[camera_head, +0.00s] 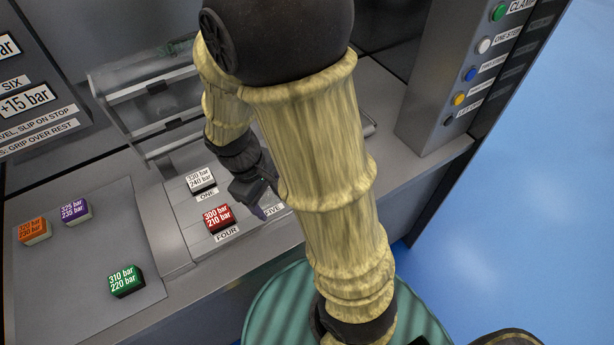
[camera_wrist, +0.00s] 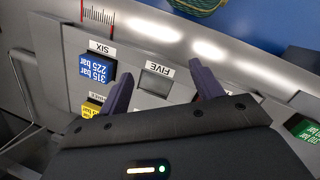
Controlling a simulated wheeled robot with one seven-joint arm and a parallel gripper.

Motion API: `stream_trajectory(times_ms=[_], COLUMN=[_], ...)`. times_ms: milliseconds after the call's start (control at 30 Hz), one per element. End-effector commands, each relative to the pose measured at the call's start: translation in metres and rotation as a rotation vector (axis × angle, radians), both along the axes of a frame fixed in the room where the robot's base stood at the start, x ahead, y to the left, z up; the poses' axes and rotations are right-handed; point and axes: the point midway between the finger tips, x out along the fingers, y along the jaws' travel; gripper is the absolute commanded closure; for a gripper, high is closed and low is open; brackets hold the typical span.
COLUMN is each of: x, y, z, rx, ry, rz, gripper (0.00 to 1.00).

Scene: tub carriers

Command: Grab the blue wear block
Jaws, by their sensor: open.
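The blue wear block (camera_wrist: 97,68), marked 315 bar 225 bar, sits in the pocket labelled SIX in the wrist view. In the head view my arm hides it. My gripper (camera_wrist: 162,80) is open and empty, its two dark purple fingers pointing down over the tray. The empty pocket labelled FIVE (camera_wrist: 155,82) shows between the fingers. The blue block is outside the fingers, just left of the left one in the wrist view. In the head view my gripper (camera_head: 265,203) is to the right of the red block, partly behind my arm.
A red block (camera_head: 217,218) sits at FOUR and a white block (camera_head: 200,180) at ONE. A yellow block (camera_wrist: 92,108) is beside the blue one. Orange (camera_head: 33,231), purple (camera_head: 75,211) and green (camera_head: 126,281) blocks rest on the left plate. A button column (camera_head: 440,90) stands right.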

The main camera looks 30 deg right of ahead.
Motion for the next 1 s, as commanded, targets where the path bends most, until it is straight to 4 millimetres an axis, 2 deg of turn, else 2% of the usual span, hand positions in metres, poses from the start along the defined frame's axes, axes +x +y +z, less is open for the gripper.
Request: stream_trajectory(times_ms=[33,200,433,600,1000], x=[0.002,0.017,0.053,0.066,0.067], y=[0.004,0.004,0.020,0.031,0.026], z=[-0.011,-0.025,-0.021,-0.014,-0.015], rx=[-0.065,-0.318,-0.705,-0.841,-0.846], ry=[0.073,0.293,0.517,0.576,0.579], rz=[0.112,0.448,0.796,0.881,0.883], gripper=[0.35,0.35,0.35,0.35,0.35])
